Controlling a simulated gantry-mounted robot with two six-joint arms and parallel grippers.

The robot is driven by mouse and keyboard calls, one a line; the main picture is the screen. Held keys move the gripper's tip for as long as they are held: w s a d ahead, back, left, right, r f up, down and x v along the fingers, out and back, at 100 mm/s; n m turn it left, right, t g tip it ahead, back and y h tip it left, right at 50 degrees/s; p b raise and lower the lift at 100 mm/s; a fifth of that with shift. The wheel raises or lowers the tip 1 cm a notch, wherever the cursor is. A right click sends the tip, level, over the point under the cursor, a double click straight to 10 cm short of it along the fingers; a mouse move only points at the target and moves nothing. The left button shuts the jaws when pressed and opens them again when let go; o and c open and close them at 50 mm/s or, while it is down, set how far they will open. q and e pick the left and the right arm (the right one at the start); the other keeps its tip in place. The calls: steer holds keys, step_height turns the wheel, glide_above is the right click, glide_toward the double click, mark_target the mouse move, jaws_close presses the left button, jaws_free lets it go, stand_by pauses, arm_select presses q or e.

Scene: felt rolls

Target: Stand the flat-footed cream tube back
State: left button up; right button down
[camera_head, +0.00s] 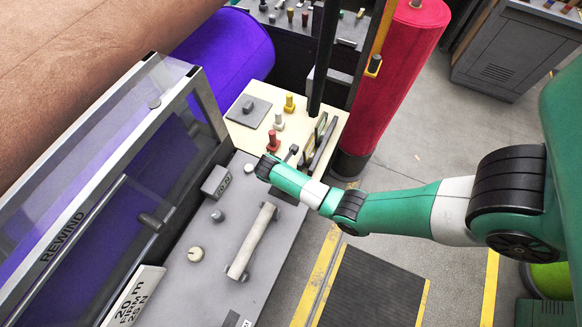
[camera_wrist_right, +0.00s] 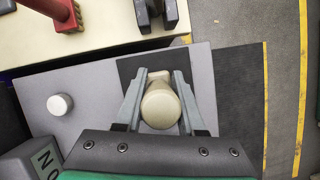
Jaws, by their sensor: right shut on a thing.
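A cream tube (camera_wrist_right: 160,108) sits between the fingers of my right gripper (camera_wrist_right: 163,78) in the right wrist view. I see its rounded end, with a flat pale foot (camera_wrist_right: 158,75) beyond it. The gripper is shut on the tube, above a dark square pad (camera_wrist_right: 140,68) on the grey bench. I cannot tell whether the foot touches the pad. In the head view my right gripper (camera_head: 285,158) is at the bench's far right corner, and the arm hides most of the tube there. My left gripper is not in view.
A cream worktop (camera_head: 241,138) beyond the bench holds standing red (camera_head: 273,142), yellow (camera_head: 290,104) and pale (camera_head: 279,120) pieces. A pale roller (camera_head: 252,242) and knobs (camera_head: 195,254) are on the grey bench. A tall red roll (camera_head: 395,80) stands behind.

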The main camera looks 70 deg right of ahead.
steer(key=shift+f+b, duration=0.4)
steer(key=shift+f, duration=0.1)
steer(key=shift+c, duration=2.2)
jaws_free()
steer(key=shift+r, duration=0.1)
steer(key=p+v, duration=0.3)
steer(key=v, duration=0.8)
steer(key=shift+a+r, duration=0.2)
steer(key=shift+w, duration=0.1)
